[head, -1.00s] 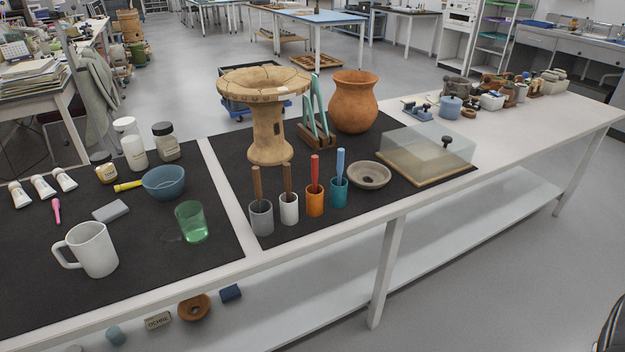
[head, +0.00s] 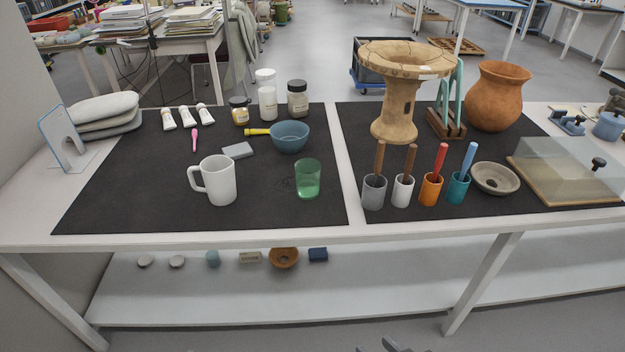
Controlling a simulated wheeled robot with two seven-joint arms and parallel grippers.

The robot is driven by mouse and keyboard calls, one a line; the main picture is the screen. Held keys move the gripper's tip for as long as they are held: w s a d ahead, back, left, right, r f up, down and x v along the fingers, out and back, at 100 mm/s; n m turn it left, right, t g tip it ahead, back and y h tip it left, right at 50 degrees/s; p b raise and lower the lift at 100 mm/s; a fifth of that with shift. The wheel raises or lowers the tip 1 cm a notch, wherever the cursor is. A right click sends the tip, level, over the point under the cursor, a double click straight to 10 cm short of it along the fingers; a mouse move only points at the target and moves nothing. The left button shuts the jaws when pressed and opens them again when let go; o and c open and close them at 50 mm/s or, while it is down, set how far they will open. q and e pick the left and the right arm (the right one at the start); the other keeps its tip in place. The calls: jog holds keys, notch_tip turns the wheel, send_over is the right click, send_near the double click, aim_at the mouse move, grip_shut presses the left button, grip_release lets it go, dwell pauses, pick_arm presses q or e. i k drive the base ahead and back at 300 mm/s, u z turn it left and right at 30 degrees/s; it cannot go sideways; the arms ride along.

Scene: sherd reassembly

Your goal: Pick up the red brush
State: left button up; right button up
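The red brush (head: 441,158) stands in the orange cup (head: 431,190), leaning slightly to the right. Its red handle sticks up out of the cup, and its lower end is hidden inside. My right gripper (head: 393,347) shows only as a small dark grey piece at the bottom edge, well below and in front of the table. Most of it is cut off, so its opening cannot be told. It is far from the brush. My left gripper is not in view.
Beside the orange cup stand a grey cup (head: 374,193) and a white cup (head: 403,191) with brown handles, and a teal cup (head: 457,189) with a blue handle. A clay stand (head: 398,105) rises behind. A stone bowl (head: 495,178) sits to the right.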

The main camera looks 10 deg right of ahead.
aim_at(443, 150)
jog(key=u, duration=3.65)
jog(key=k, duration=1.7)
jog(key=z, duration=0.4)
